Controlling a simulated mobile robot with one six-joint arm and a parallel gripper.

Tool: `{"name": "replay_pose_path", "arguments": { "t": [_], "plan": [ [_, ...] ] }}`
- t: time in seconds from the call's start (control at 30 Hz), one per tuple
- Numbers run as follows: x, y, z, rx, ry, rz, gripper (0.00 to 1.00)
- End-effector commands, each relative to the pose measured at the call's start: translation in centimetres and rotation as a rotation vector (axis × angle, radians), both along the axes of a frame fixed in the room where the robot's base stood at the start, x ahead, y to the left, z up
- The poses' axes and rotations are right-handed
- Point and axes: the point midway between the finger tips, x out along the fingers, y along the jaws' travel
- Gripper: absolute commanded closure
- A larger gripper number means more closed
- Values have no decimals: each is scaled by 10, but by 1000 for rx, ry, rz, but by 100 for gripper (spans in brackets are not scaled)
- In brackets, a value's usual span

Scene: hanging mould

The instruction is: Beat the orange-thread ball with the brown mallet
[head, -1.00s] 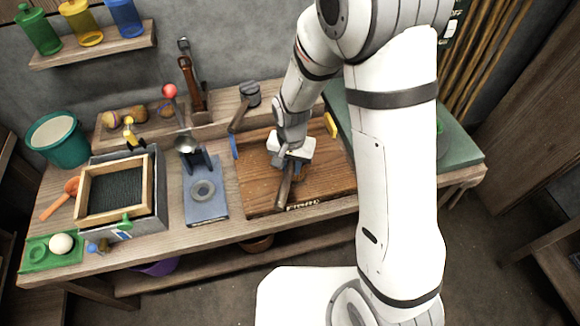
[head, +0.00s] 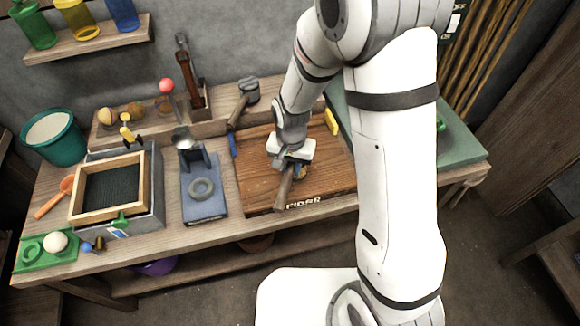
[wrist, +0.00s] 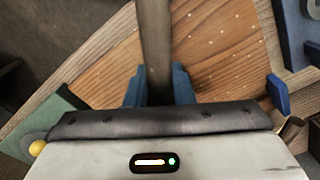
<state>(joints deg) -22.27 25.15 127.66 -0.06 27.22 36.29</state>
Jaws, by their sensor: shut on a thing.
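My gripper (head: 287,166) is shut on a brown wooden bar, which I take for the brown mallet (head: 283,192), above the wooden board marked FIBER (head: 257,190). The bar slants toward the board's front edge. In the wrist view the bar (wrist: 154,40) runs up between the blue fingers of my gripper (wrist: 158,85); I cannot make out its head. Several small thread balls (head: 135,109) sit on the back-left shelf. I cannot tell which has orange thread. A small yellowish patch beside my gripper is too hidden to name.
A grey-headed mallet (head: 249,88) leans at the back. Left of the board are a blue stand with a grey ring (head: 202,188), a framed mould (head: 146,184) and a teal bucket (head: 68,145). A green board (head: 462,150) lies right, partly behind my arm.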

Motion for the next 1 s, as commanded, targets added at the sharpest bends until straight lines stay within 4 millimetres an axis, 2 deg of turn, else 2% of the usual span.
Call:
{"name": "replay_pose_path", "arguments": {
  "t": [0.03,0.17,0.47,0.57,0.8,1.0],
  "plan": [
    [1,0,16,1,-2,0,100],
    [1,0,28,1,-2,0,100],
    [0,0,23,1,-1,1,100],
    [0,0,13,1,-1,1,100],
    [-1,1,-26,0,0,1,100],
    [0,1,-11,0,-2,1,100]
  ]
}}
